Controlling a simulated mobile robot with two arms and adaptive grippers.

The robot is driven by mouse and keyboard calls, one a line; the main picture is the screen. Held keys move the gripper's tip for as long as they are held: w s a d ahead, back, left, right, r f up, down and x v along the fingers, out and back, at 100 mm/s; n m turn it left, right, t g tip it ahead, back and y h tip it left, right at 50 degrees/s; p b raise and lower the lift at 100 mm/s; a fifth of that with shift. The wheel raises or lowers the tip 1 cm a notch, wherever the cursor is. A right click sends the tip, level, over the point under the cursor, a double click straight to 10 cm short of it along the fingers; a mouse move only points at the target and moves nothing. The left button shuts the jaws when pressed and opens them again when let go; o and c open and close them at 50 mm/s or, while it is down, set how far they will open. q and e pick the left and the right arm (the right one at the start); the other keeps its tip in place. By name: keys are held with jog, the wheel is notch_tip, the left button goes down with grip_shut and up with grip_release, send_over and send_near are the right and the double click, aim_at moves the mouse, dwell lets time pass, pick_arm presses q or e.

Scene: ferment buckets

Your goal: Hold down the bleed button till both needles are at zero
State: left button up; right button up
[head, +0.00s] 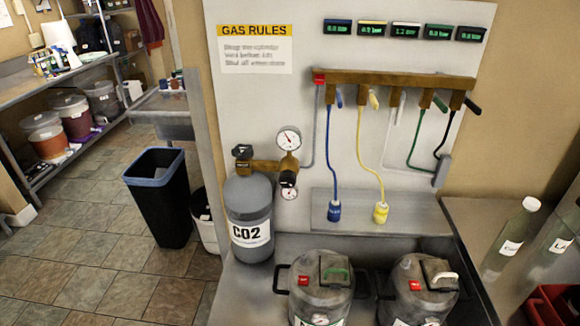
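The grey CO2 cylinder (248,202) stands upright left of the kegs, with a brass regulator (264,166) at its top. A larger round white gauge (289,138) sits above the regulator. A smaller gauge (289,193) sits below it, partly covered by a dark round knob (288,179). The larger gauge's needle is visible, but its reading is too small to tell; I cannot read the smaller gauge. A red block (319,78) is at the left end of the brass manifold (400,79); I cannot tell whether it is the bleed button. Neither of my grippers is in view.
Two metal kegs (321,285) (418,290) stand in front of the panel. Blue (334,150) and yellow hoses (371,150) hang from manifold valves. Several small displays (405,30) line the top. Clear bottles (511,238) stand at right. A black bin (160,200) is on the left floor.

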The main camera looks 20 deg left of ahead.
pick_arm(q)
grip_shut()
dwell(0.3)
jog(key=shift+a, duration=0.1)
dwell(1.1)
